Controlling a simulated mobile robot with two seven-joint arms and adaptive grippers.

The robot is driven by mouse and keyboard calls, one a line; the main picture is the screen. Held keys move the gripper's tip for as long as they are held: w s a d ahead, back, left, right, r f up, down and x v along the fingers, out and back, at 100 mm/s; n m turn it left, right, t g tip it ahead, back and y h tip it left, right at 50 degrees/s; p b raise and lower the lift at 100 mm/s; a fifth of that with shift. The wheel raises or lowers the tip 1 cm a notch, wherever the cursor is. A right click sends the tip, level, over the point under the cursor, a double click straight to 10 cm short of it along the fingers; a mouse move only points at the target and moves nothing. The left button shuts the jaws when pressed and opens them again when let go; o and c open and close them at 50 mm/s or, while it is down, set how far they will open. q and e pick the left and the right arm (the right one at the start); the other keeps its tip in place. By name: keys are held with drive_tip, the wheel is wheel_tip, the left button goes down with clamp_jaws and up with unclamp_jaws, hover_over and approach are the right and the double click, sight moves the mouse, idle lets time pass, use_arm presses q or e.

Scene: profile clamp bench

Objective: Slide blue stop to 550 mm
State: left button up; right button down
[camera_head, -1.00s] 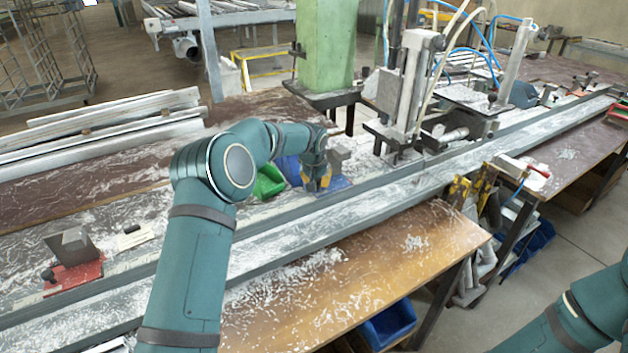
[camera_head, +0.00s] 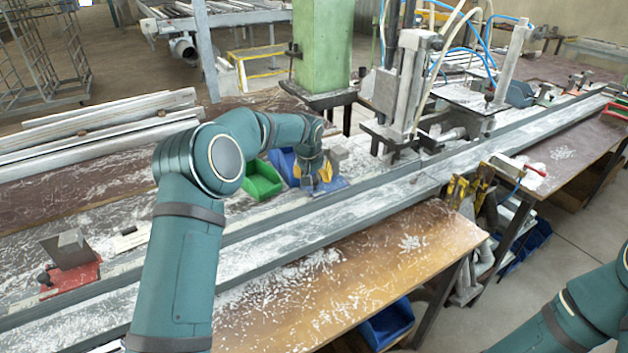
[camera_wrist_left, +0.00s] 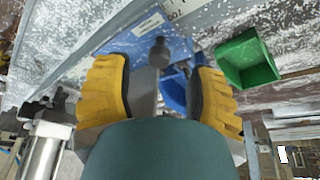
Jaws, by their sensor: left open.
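The blue stop (camera_head: 336,184) sits on the near-side rail in the middle of the bench, with a grey block (camera_head: 338,155) on it. My left gripper (camera_head: 318,175) is over the front of the stop, partly hiding it. In the left wrist view the blue stop (camera_wrist_left: 177,46) lies beyond the fingers, and its dark knob (camera_wrist_left: 160,50) shows between them. The yellow-padded fingers of my left gripper (camera_wrist_left: 160,85) are apart, with nothing clamped. I cannot tell how near the fingertips are to the knob. My right gripper is out of view.
A green bin (camera_head: 263,180) and a blue bin (camera_head: 283,163) stand beside the stop. A red stop (camera_head: 70,278) is at the left end. The green column (camera_head: 325,45) and clamp machinery (camera_head: 405,90) rise behind and right. The wooden front bench (camera_head: 350,270) holds only shavings.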

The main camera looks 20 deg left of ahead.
use_arm(q)
drive_tip(key=v, duration=0.8)
drive_tip(key=shift+r, duration=0.25)
drive_tip(key=shift+s, duration=0.1)
